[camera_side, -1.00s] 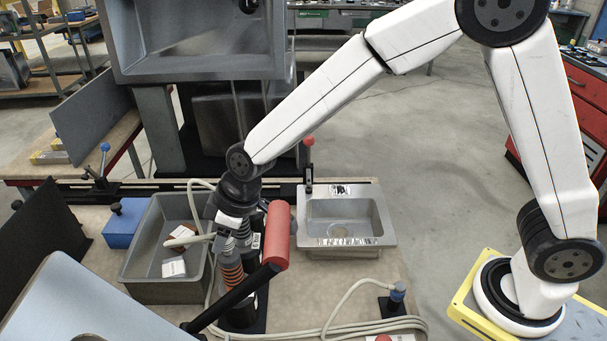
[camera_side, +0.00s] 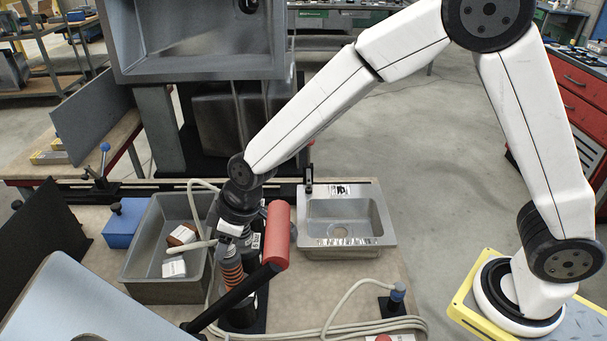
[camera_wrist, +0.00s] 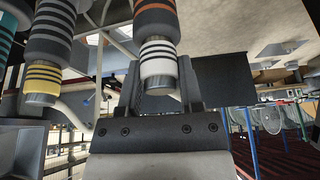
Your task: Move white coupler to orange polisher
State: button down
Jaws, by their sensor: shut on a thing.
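The white coupler (camera_wrist: 157,62), a white band with dark stripes and a metal end, sits between the two fingers of my gripper (camera_wrist: 160,90) in the wrist view. The gripper is shut on it. The orange polisher (camera_wrist: 154,14) is directly in line with the coupler, with a grey metal section between its orange band and the white band. I cannot tell whether the two are touching or joined. In the side view the orange-striped polisher (camera_side: 232,273) stands upright just below my gripper, which is largely hidden by its own wrist and nearby parts.
A yellow-striped tool (camera_wrist: 45,72) and a teal-striped one are at the left in the wrist view. In the side view, a red-handled lever (camera_side: 277,236) stands close to the right of the polisher. A grey sink (camera_side: 152,291) is left, and a steel sink (camera_side: 340,242) right.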

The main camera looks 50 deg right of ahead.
jog(key=shift+c, duration=0.8)
grip_release()
jog(key=v, duration=0.7)
jog(key=shift+r, duration=0.35)
jog(key=shift+s+d, duration=0.1)
jog(key=s+d+f+m+h, duration=0.1)
jog(key=s+d+f+m, duration=0.1)
jog(key=s+d, duration=0.2)
jog(key=s+d+f+m+h, duration=0.1)
jog(key=s+d+f+m, duration=0.1)
jog(key=d, duration=0.8)
jog(key=s+d+f+m+h, duration=0.1)
jog(key=s+d+f+m, duration=0.1)
jog(key=s+d+m, duration=0.2)
jog(key=s+d, duration=0.2)
jog(key=d, duration=0.2)
jog(key=shift+s+g, duration=0.3)
jog(key=shift+g, duration=0.1)
